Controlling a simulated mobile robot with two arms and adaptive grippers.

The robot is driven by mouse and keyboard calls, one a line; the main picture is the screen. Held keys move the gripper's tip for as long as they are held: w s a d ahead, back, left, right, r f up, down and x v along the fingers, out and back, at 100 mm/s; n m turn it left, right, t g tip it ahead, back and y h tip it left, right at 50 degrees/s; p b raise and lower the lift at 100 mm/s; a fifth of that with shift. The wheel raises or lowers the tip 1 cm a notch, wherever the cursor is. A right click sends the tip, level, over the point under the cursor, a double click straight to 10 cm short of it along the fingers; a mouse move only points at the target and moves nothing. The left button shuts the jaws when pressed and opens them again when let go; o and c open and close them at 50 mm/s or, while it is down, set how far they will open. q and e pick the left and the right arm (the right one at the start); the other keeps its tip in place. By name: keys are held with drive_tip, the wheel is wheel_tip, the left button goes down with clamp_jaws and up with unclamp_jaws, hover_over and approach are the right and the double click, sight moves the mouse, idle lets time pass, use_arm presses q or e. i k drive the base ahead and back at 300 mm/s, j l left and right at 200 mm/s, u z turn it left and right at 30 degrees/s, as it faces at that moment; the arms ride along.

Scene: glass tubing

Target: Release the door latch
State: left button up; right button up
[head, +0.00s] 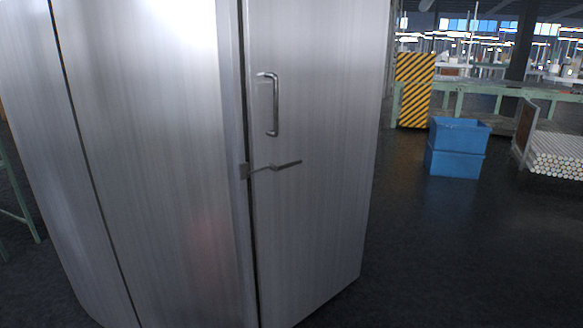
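A brushed-metal cabinet door (318,210) fills the middle of the head view, with a dark vertical gap along its left edge. A curved vertical pull handle (275,104) is fixed near that edge. Below it is the latch (277,166), a thin metal lever. It runs right from a small bracket (244,171) on the frame beside the gap, crosses onto the door and tilts slightly up at its right end. The door looks closed. Neither of my grippers shows in the view.
Metal cabinet panels (150,150) stand left of the door. Dark open floor (430,250) lies to the right. Farther back are stacked blue crates (457,148), a yellow-and-black striped panel (414,90), a green-framed bench (480,87) and a stack of white tubes (560,156).

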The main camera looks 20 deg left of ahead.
sight(272, 166)
drive_tip(key=i+l, duration=0.15)
drive_tip(key=i, duration=0.4)
drive_tip(key=i+l+u, duration=0.1)
drive_tip(key=i, duration=0.45)
drive_tip(key=i+l, duration=0.25)
drive_tip(key=i, duration=0.3)
